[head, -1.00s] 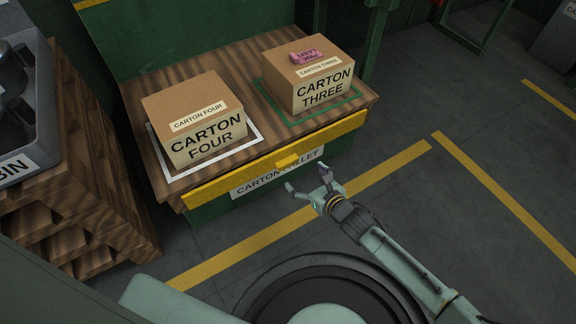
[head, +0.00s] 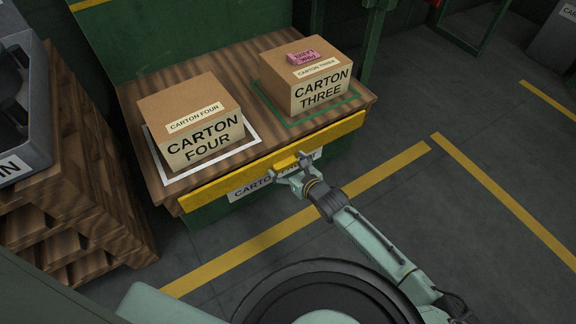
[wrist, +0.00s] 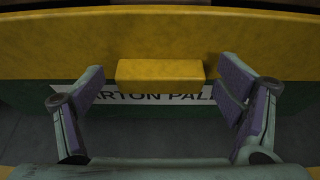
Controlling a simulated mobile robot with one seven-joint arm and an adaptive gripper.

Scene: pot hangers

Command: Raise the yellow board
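The yellow board (head: 228,180) runs along the front edge of the wooden pallet top. A yellow block-like handle (head: 287,161) sticks out from its middle. In the wrist view the board (wrist: 60,45) spans the picture, with the handle (wrist: 160,73) at its lower edge. My gripper (head: 288,168) is at the handle. In the wrist view my gripper (wrist: 162,100) is open, one finger on each side of the handle, with gaps visible between fingers and handle.
Carton four (head: 190,120) stands in a white outline and carton three (head: 306,80) in a green outline behind the board. A pink block (head: 303,57) lies on carton three. A grey bin (head: 25,100) on stacked wood stands at left. Floor at right is clear.

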